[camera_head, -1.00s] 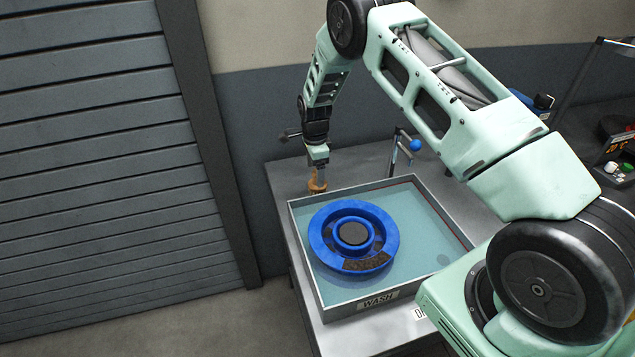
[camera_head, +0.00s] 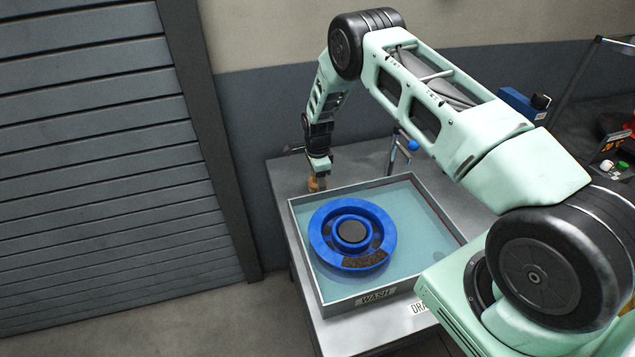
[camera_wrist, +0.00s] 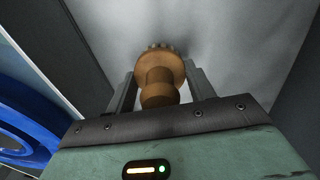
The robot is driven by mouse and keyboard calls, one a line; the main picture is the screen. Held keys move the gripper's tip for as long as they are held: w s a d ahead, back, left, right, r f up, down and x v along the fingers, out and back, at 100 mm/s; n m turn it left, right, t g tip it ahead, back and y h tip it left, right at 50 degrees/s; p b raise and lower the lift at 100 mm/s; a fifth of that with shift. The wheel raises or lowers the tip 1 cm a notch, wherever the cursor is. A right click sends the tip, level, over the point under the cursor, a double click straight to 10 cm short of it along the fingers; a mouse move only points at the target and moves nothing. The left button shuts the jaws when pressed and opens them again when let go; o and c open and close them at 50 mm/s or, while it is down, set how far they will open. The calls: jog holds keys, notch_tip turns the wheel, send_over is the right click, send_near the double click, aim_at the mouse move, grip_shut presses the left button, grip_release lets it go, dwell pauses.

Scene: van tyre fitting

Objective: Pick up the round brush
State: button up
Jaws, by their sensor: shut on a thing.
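The round brush (camera_wrist: 160,72) is a wooden-brown turned piece with a narrow waist and a toothed or bristled edge at its far end. In the wrist view it stands between the two fingers of my gripper (camera_wrist: 158,88), which is shut on it. In the head view the brush (camera_head: 317,184) shows as a small brown shape under my gripper (camera_head: 319,172), at the back left of the bench, just behind the wash tray. I cannot tell whether the brush touches the bench top.
A grey-walled wash tray (camera_head: 375,295) with bluish water holds a blue ring-shaped wheel (camera_head: 322,240) with a dark dirty patch. A stand with a blue knob (camera_head: 412,145) is behind the tray. The bench top (camera_head: 290,180) is bare left of my gripper.

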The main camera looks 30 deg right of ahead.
notch_tip(320, 180, up, 10)
jog(key=b, duration=0.3)
jog(key=shift+b, duration=0.4)
jog(key=shift+o, duration=0.5)
